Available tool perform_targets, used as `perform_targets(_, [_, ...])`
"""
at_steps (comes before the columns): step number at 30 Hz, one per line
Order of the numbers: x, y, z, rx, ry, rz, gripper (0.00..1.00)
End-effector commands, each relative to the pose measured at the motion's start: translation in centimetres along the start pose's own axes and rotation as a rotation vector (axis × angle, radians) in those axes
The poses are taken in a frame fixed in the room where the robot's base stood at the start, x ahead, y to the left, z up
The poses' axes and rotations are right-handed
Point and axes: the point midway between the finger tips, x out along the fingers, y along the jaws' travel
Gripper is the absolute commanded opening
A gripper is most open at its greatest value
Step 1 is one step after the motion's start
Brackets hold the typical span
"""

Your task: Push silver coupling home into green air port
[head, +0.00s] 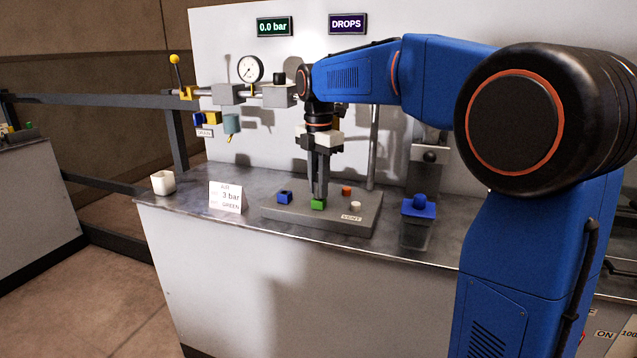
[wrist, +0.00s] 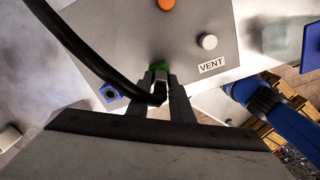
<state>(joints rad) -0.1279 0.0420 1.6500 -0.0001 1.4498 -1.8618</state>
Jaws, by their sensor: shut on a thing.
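The green air port (head: 318,204) stands on the grey port block at its front edge. My gripper (head: 319,192) points straight down over it. In the wrist view my gripper (wrist: 158,92) is shut on the silver coupling (wrist: 149,78), which has a black hose (wrist: 95,48) running from it. The coupling's tip is at the green port (wrist: 158,66), lined up with it. The fingers hide part of the coupling, so I cannot tell how deep it sits. In the head view the fingers hide the coupling.
The port block (head: 275,212) also carries a blue port (head: 285,197), an orange port (head: 346,190) and a white port (head: 356,206) near the VENT label. A card (head: 226,197) reads 3 bar, GREEN. A blue-lidded jar (head: 417,222) stands right. The display (head: 274,27) reads 0.0 bar.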

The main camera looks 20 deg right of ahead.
Motion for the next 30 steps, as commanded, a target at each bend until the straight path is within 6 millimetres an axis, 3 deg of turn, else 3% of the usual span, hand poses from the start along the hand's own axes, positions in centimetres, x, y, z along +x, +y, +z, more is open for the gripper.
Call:
perform_targets(4, [0.3, 0.0, 0.0, 0.000, 0.000, 0.000, 0.00])
perform_targets(5, [0.3, 0.0, 0.0, 0.000, 0.000, 0.001, 0.27])
perform_targets(7, [0.3, 0.0, 0.0, 0.000, 0.000, 0.000, 0.42])
perform_targets(20, [-0.6, 0.1, 0.0, 0.000, 0.000, 0.001, 0.42])
perform_targets(30, [-6.7, 0.1, 0.0, 0.000, -0.001, 0.003, 0.42])
